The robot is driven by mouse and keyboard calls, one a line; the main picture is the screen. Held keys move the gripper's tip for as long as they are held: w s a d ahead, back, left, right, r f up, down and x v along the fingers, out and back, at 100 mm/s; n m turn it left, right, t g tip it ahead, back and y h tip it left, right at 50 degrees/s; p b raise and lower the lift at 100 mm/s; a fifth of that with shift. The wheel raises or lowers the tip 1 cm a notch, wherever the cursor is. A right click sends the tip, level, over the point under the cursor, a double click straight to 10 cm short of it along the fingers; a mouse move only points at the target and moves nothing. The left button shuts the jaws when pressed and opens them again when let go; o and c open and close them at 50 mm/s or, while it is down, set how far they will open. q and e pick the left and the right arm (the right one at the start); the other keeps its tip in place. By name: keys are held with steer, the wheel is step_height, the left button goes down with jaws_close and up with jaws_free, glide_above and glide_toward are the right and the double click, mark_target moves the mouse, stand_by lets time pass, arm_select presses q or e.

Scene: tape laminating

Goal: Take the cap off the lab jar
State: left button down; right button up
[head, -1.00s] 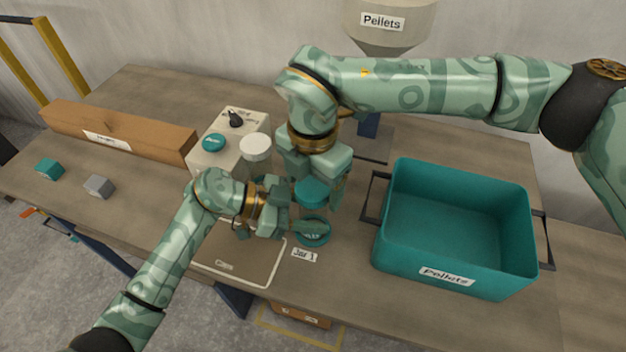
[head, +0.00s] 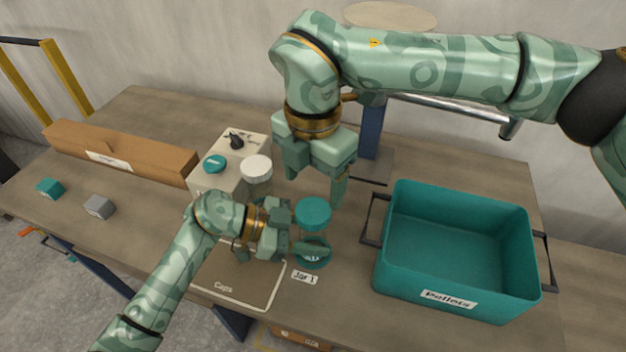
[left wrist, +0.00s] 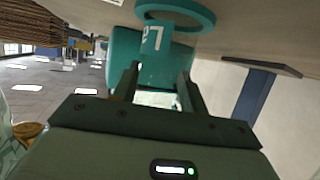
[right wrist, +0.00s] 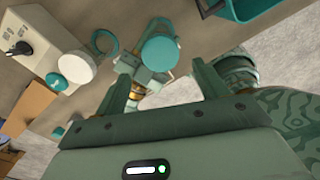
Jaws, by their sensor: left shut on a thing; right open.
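The lab jar (head: 313,234) stands at the teal ring beside the "Jar 1" label, largely hidden by my left gripper in the head view. Its round teal cap (head: 313,211) sits on top and also shows in the right wrist view (right wrist: 159,54). My left gripper (head: 300,243) is shut on the jar from the left, below the cap; its fingers (left wrist: 157,85) show in the left wrist view. My right gripper (head: 318,190) is open and empty, above and behind the cap, apart from it.
A mat marked "Caps" (head: 250,291) lies in front, left of the jar. The large teal Pellets bin (head: 455,298) stands right. A beige box with a knob (head: 255,142), a white-lidded container (head: 257,168), a brown carton (head: 125,150) and two small blocks lie left.

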mark_target(313, 209)
step_height(313, 209, down, 7)
steer(key=shift+r, duration=0.15)
steer(key=shift+c, duration=0.3)
steer(key=c, duration=0.9)
steer(key=o, duration=1)
steer(key=shift+r, duration=2.3)
arm_select(q)
steer(key=c, duration=0.7)
jaws_free()
